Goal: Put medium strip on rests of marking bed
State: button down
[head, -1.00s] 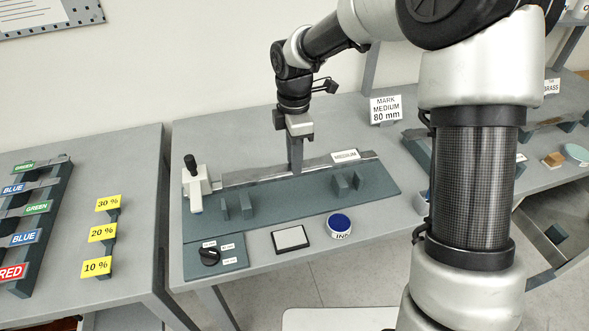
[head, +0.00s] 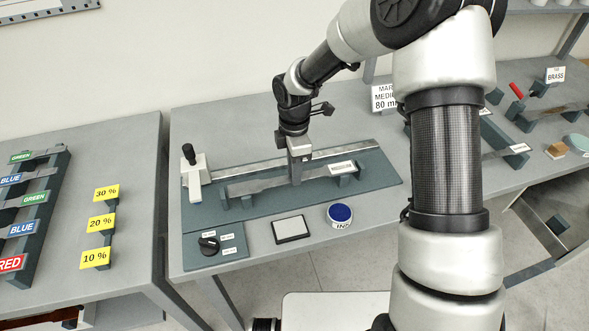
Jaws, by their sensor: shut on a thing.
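The medium strip (head: 262,185) is a long grey metal strip with a white MEDIUM label (head: 342,168) near its right end. My gripper (head: 296,182) is shut on its middle from above, with the fingers pointing down. The marking bed (head: 370,186) is a dark teal board. The strip lies lengthwise over the bed's left rests (head: 246,202) and right rests (head: 349,180). The strip partly hides the rests, and I cannot tell whether it touches them or is slightly above.
A metal rail (head: 235,170) runs along the bed's back, with a white, black-knobbed marker (head: 194,172) at its left. In front are a dial panel (head: 214,246), a pad (head: 290,229) and an ink tin (head: 340,216). A sign (head: 384,98) stands behind.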

jog(key=c, duration=1.5)
grip_release()
notch_tip(320, 180, up, 12)
jog(key=shift+r, duration=0.15)
